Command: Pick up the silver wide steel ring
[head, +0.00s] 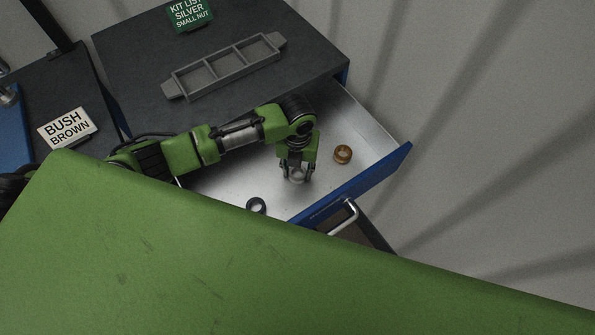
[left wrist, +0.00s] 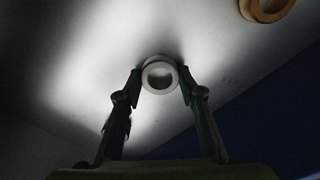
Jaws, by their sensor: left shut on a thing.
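The silver wide steel ring (left wrist: 148,83) is between the two fingertips of my left gripper (left wrist: 159,80) in the left wrist view, with a finger touching each side. In the head view the left gripper (head: 297,176) reaches down into the open drawer, shut on the silver ring (head: 298,177), which is partly hidden by the fingers. I cannot tell whether the ring still touches the drawer floor. My right gripper is not in view.
The open drawer (head: 233,184) also holds a brown ring (head: 343,154) to the right and a dark ring (head: 256,205) at lower left. A grey three-compartment tray (head: 196,79) sits on the cabinet top. Signs read "BUSH BROWN" (head: 67,128) and "KIT LIST SILVER SMALL NUT" (head: 190,14).

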